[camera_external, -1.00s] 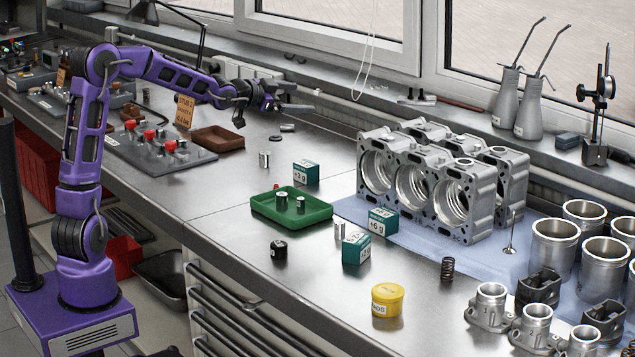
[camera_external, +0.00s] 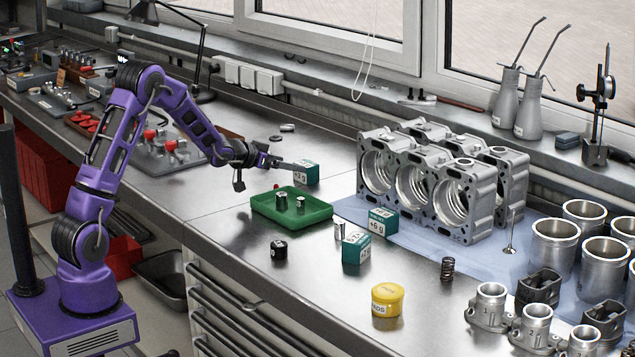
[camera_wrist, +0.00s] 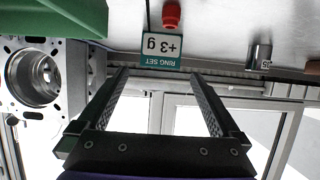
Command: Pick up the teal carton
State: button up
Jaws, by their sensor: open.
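Three teal cartons with white labels stand on the bench. The "+3 g" carton (camera_external: 308,174) is behind the green tray; the "+6 g" carton (camera_external: 383,223) is by the engine block; another teal carton (camera_external: 356,248) is nearer the front. In the wrist view, my open gripper (camera_wrist: 158,73) frames the "+3 g" carton (camera_wrist: 161,51), upside down, between and just beyond the fingertips. I cannot tell whether they touch it.
The green tray (camera_external: 262,213) holds small metal cylinders, just in front of the gripper. The engine block (camera_external: 430,190) stands to the right. A small red object (camera_wrist: 172,15) and a metal cylinder (camera_wrist: 260,56) lie near the carton. A yellow tub (camera_external: 387,299) is near the front edge.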

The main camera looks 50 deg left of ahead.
aim_at(306, 163)
jog(key=shift+r+x, duration=0.2)
jog(key=shift+x, duration=3.7)
jog(key=c, duration=1.3)
